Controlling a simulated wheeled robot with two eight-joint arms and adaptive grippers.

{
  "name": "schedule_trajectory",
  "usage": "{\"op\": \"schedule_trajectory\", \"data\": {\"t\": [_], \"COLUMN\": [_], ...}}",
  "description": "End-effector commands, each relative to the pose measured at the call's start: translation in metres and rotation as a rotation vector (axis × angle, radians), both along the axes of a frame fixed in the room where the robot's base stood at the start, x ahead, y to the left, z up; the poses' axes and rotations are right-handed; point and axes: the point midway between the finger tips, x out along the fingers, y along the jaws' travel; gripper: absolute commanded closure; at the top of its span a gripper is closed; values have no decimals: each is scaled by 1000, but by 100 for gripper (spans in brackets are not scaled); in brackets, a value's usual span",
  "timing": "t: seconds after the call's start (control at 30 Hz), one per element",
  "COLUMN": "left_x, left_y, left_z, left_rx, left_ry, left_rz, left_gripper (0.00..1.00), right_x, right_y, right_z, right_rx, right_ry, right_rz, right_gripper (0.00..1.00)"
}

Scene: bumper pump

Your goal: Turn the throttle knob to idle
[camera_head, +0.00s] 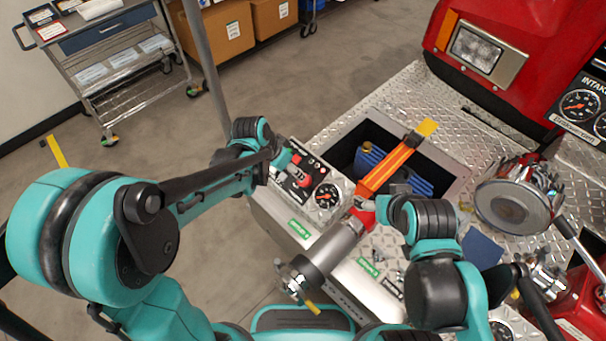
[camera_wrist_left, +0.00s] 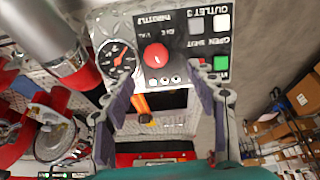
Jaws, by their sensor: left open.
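The throttle knob is a round red knob on a black panel marked THROTTLE and IDLE; in the left wrist view the red knob (camera_wrist_left: 155,54) sits just beyond and between my open fingers, apart from them. My left gripper (camera_wrist_left: 162,88) is open and empty, facing the panel. In the head view my left gripper (camera_head: 284,160) is at the panel (camera_head: 318,166), partly covering it. My right gripper (camera_head: 383,204) is beside the orange bar, and its fingers are too hidden to tell their state.
A gauge (camera_head: 327,196) sits beside the knob. A grey pipe (camera_head: 328,252) juts out in front. An orange bar (camera_head: 388,168) crosses an open bin holding a blue item (camera_head: 369,158). A large chrome cap (camera_head: 509,203) stands at the right. A cart (camera_head: 105,50) stands back left.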

Motion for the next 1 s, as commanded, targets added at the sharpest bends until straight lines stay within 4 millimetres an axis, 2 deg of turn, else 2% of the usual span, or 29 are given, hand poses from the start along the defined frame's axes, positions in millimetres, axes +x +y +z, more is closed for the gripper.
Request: {"op": "schedule_trajectory", "data": {"t": [0.2, 0.7, 1.0], "left_x": [10, 26, 28], "left_y": [-15, -36, -38], "left_z": [-20, -85, -89], "left_rx": [-4, -4, -4], "left_ry": [15, 14, 15], "left_rz": [-71, -72, -70], "left_gripper": [43, 43, 43], "right_x": [0, 0, 0], "right_y": [0, 0, 0], "right_z": [3, -18, -19], "right_rx": [0, 0, 0], "right_ry": [0, 0, 0], "right_rz": [0, 0, 0], "right_gripper": [22, 22, 22]}}
